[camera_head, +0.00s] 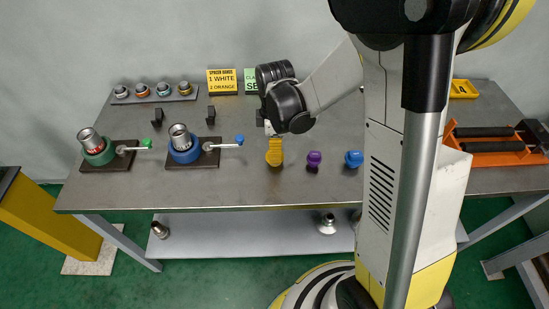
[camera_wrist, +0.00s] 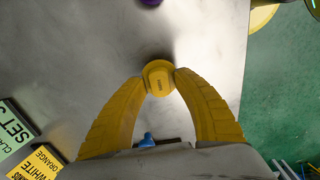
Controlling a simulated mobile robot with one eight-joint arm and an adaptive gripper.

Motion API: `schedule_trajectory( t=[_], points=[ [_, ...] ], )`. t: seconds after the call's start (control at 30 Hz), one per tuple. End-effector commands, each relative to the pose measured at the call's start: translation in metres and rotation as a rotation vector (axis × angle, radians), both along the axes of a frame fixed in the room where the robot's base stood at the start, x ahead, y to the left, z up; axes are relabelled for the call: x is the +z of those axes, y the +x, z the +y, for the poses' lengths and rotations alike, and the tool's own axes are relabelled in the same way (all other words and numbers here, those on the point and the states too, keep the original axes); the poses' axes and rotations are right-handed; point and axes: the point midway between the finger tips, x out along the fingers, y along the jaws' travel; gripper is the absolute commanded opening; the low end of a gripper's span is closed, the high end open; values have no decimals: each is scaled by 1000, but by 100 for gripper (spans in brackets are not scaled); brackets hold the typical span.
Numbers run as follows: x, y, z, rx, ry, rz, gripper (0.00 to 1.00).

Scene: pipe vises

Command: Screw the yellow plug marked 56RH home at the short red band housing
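The yellow plug (camera_wrist: 158,80) stands on the table, with small dark marking on its top that is too small to read. My gripper (camera_wrist: 161,76) has its yellow fingers around it from above, a tip touching each side of the knob. In the head view my gripper (camera_head: 274,146) hides much of the plug. A steel housing with a red band (camera_head: 95,150) sits upright in the green vise (camera_head: 99,157) at the far left. Another steel housing (camera_head: 180,138) stands in the blue vise (camera_head: 184,154). A purple plug (camera_head: 314,159) and a blue plug (camera_head: 354,159) stand to the right.
The vise levers end in a green knob (camera_head: 147,143) and a blue knob (camera_head: 239,139), the latter nearest my gripper. A tray of several rings (camera_head: 155,95), black uprights and signs (camera_head: 222,81) stand behind. An orange rack (camera_head: 490,145) is at right. The front table strip is clear.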

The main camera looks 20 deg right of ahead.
Motion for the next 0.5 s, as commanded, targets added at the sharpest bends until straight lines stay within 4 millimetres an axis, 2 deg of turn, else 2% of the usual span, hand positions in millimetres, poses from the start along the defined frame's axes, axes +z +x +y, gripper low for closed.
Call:
schedule_trajectory(
  t=[0.07, 0.1, 0.17, 0.2, 0.5],
  points=[
    [1, 0, 0, 0, 0, 0, 36],
    [1, 0, 0, 0, 0, 0, 32],
    [1, 0, 0, 0, 0, 0, 14],
    [1, 0, 0, 0, 0, 0, 1],
    [2, 0, 0, 0, 0, 0, 0]
  ],
)
